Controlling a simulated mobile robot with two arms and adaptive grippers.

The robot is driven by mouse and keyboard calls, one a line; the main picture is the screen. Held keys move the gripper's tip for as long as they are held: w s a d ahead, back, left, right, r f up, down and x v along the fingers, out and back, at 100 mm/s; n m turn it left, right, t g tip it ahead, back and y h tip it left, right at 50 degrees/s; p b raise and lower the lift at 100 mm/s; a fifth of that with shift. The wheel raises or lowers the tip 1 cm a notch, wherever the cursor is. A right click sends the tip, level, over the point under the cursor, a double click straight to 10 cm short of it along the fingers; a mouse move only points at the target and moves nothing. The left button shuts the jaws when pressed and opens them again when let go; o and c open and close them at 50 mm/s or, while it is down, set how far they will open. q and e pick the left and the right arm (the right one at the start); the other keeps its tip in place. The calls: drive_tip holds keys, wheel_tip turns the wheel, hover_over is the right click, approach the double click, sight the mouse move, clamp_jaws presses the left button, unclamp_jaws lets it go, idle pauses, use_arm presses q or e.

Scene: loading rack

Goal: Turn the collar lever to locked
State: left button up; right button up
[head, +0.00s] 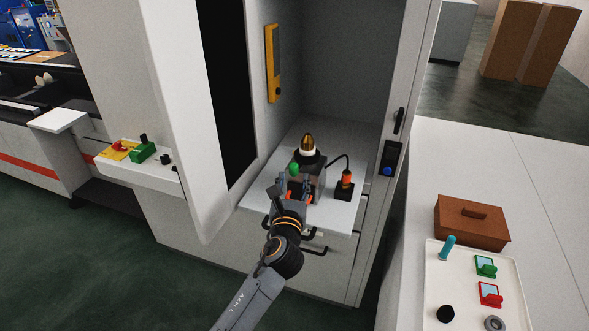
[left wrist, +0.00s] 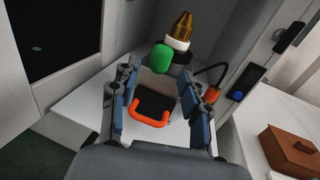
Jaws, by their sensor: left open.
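A gold-tipped tool with a white collar (head: 307,150) stands upright on a dark holder on the white shelf; it also shows in the left wrist view (left wrist: 178,42). A green rounded knob (head: 294,169), which looks like the end of the collar lever, sits at the near side of the tool. In the left wrist view the green knob (left wrist: 160,58) shows between and just beyond the fingertips. The lever's shaft is hidden. My left gripper (head: 293,187) is open and empty, its fingers (left wrist: 157,78) apart. My right gripper is not in view.
An orange handle (left wrist: 150,121) lies low between the fingers. An orange-and-black plug (head: 346,180) with a cable stands right of the holder. Cabinet walls flank the shelf. A brown box (head: 470,222) and a white tray (head: 445,285) are on the right counter.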

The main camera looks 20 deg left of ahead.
sight(294, 173)
use_arm(q)
drive_tip(key=shift+x, duration=2.15)
drive_tip(key=shift+c, duration=0.4)
